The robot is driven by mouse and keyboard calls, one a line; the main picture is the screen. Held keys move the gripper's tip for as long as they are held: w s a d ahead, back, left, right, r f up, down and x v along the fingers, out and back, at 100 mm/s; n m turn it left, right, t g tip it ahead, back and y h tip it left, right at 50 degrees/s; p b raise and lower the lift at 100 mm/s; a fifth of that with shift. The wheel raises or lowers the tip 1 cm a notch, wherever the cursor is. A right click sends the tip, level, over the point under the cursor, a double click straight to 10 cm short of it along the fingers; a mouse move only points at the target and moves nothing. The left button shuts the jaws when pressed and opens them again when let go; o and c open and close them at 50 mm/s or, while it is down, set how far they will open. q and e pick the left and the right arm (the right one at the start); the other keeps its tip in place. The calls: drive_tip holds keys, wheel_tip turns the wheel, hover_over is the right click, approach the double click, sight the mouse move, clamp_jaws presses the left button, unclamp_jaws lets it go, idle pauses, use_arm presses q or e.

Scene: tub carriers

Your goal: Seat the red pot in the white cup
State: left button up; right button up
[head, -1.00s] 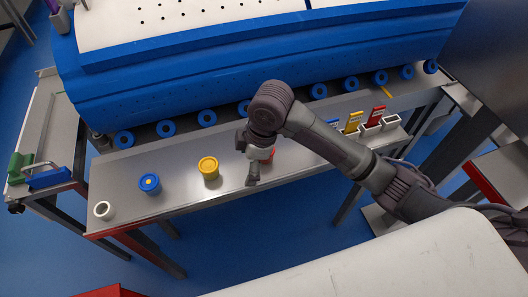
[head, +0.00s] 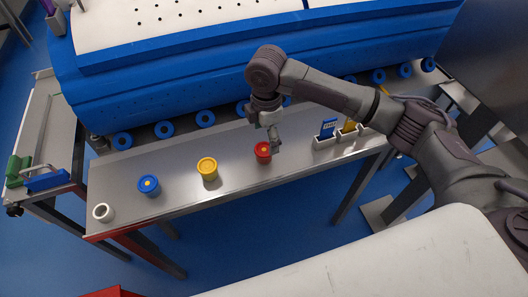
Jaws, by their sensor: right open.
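The red pot (head: 263,153) stands upright on the steel bench, with a small yellow mark on its top. The white cup (head: 103,212) stands at the bench's left end, with its open mouth up and nothing visible inside. My right gripper (head: 273,143) is open, just behind and to the right of the red pot, its fingers pointing down. One finger is close to the pot's right side; I cannot tell whether it touches. My left gripper is not in view.
A yellow pot (head: 208,168) and a blue pot (head: 149,185) stand on the bench (head: 180,201) between the red pot and the white cup. A large blue tub (head: 160,90) lies behind.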

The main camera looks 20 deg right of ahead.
sight(265, 148)
drive_tip(key=shift+w+f+p, duration=0.2)
drive_tip(key=shift+f+p, duration=0.25)
drive_tip(key=shift+f, duration=2.3)
drive_tip(key=c, duration=1.3)
drive_tip(key=shift+r, duration=0.15)
